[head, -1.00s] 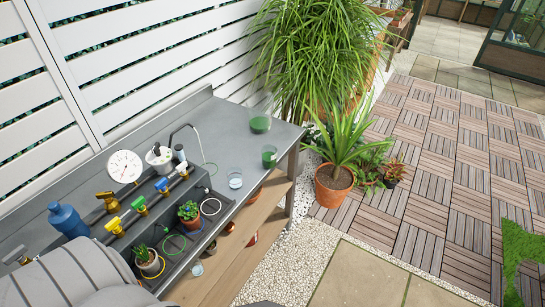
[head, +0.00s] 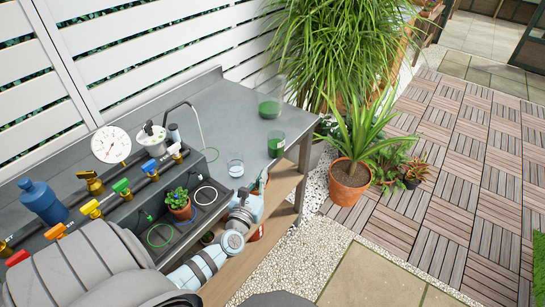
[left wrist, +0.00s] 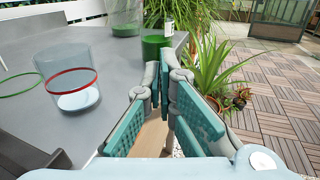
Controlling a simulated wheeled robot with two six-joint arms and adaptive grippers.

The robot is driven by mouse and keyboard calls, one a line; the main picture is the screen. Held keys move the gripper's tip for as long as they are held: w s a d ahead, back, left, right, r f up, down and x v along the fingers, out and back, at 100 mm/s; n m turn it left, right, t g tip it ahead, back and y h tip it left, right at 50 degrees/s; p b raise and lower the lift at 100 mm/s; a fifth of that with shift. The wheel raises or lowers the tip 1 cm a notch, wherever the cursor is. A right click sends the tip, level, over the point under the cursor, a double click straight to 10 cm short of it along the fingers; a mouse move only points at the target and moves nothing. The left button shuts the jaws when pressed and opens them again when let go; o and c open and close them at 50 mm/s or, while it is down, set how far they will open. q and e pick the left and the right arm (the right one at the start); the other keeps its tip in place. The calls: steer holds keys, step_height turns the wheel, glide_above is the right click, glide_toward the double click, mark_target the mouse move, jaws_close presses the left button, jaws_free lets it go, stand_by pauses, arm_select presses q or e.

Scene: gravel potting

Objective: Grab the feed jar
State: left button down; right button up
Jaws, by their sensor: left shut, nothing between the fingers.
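Three glass jars stand at the right end of the grey bench; I cannot tell which is the feed jar. One jar with green liquid (head: 275,146) is near the right edge, and it also shows in the left wrist view (left wrist: 155,45). Another green-filled jar (head: 269,108) stands farther back. A clear jar with pale contents (head: 235,167) stands nearer; in the left wrist view this jar (left wrist: 72,98) has a red band. My left gripper (head: 258,190) is shut and empty, just off the bench's front edge, apart from the jars. Its fingers (left wrist: 162,72) point toward the near green jar.
Left of the jars are a dial gauge (head: 111,144), coloured valves (head: 122,187), a blue bottle (head: 43,203) and a small potted plant (head: 178,203) in a dark tray. A large potted plant (head: 350,180) stands on the ground to the right.

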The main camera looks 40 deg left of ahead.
mark_target(275, 149)
arm_select(q)
steer(key=b+x, duration=0.2)
steer(key=x, duration=0.7)
steer(key=shift+w+f, duration=0.15)
steer(key=shift+w, duration=0.05)
steer(key=shift+w+a, duration=0.2)
steer(key=shift+w, duration=0.1)
steer(key=shift+b+x, duration=0.95)
steer(key=shift+x, duration=0.05)
steer(key=shift+w, duration=0.1)
steer(key=shift+d, duration=0.1)
